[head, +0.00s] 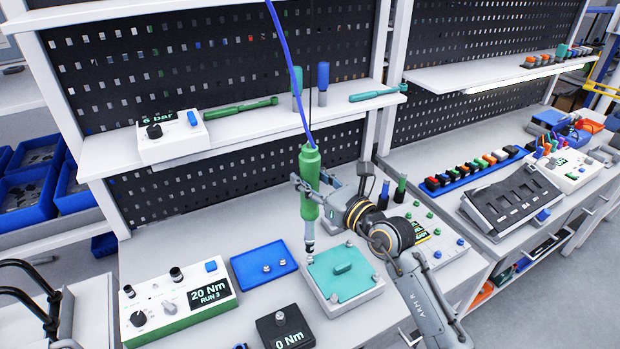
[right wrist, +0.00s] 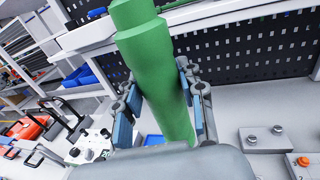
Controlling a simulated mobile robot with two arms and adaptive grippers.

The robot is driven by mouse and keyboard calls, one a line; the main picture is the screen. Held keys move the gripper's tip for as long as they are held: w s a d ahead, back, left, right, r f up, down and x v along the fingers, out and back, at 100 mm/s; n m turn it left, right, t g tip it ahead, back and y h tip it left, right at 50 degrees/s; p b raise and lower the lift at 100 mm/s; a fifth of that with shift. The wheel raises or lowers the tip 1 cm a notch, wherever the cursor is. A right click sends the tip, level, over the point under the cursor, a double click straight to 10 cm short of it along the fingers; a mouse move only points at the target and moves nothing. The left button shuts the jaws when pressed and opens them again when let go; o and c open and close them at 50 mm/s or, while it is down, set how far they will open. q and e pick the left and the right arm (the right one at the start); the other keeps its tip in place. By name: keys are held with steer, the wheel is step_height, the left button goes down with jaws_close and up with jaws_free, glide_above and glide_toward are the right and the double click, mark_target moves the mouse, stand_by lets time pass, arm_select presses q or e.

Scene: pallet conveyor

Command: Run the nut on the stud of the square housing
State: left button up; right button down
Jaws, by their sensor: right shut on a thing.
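A green nutrunner (head: 309,180) hangs upright on a blue hose, with a silver socket at its lower end. My right gripper (head: 316,192) is shut around its body; the right wrist view shows the pads on both sides of the green tool (right wrist: 160,70). The square housing (head: 343,303) is a pale block with a teal top, lying on the bench with small studs near its corners. The socket is at the housing's far-left corner, just above or on the stud there; I cannot tell whether they touch. The nut is not distinguishable. My left gripper is not in view.
A blue tray (head: 264,265) with small metal parts lies left of the housing. A controller (head: 180,302) reading "20 Nm RUN 3" and a dark gauge (head: 284,329) reading "0 Nm" stand nearby. A shelf (head: 240,125) runs behind, and a button panel (head: 428,238) stands to the right.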

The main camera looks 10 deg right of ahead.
steer(key=shift+f, duration=0.15)
steer(key=shift+f+b, duration=0.75)
steer(key=shift+f, duration=0.25)
steer(key=shift+p, duration=0.4)
